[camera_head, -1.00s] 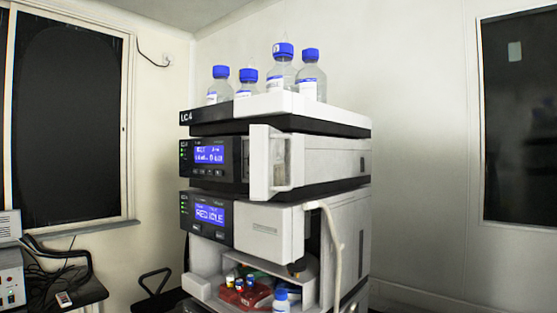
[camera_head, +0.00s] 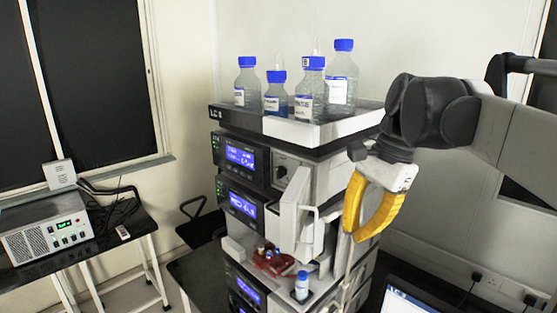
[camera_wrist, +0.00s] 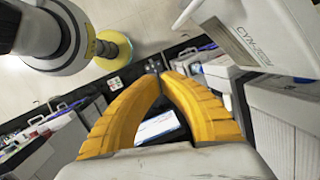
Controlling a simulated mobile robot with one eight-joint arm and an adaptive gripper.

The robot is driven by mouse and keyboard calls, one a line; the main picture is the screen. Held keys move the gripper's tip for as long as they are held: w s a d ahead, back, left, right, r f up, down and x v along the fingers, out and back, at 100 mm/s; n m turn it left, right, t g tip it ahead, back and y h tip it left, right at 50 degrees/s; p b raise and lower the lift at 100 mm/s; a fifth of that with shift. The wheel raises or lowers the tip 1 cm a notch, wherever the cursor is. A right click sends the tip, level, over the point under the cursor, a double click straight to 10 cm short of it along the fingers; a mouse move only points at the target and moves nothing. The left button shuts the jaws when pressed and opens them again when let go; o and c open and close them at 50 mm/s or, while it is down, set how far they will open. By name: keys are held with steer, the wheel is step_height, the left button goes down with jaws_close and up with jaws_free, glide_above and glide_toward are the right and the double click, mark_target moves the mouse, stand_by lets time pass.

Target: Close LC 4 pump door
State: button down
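The upper unit's white pump door (camera_head: 293,205) stands open, swung out from the front, with a round fitting (camera_head: 281,171) exposed beside the display. My gripper (camera_head: 360,236), with yellow fingers, is right of the open door and beside the stack, apart from the door as far as I can see. In the wrist view my gripper (camera_wrist: 161,76) has its fingertips together with nothing between them. A white panel with lettering (camera_wrist: 250,45) shows at upper right there.
Several blue-capped bottles (camera_head: 338,88) stand in the top tray (camera_head: 300,132). A small bottle (camera_head: 301,286) and red rack (camera_head: 272,262) sit lower in the stack. A laptop (camera_head: 405,303) is at lower right. A side table (camera_head: 85,262) holds a grey box (camera_head: 48,240).

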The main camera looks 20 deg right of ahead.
mark_target(306, 208)
step_height(306, 208, up, 11)
steer(key=w+d+m+g+y+p, duration=0.1)
steer(key=d+m+p, duration=0.2)
steer(key=p, duration=0.2)
steer(key=a+f+p, duration=0.3)
steer(key=a+f, duration=0.5)
steer(key=f, duration=0.1)
steer(key=shift+s+y, duration=0.15)
steer(key=shift+y, duration=0.15)
steer(key=shift+d, duration=0.1)
steer(key=shift+a, duration=0.2)
steer(key=shift+a+m, duration=0.35)
steer(key=shift+m, duration=0.15)
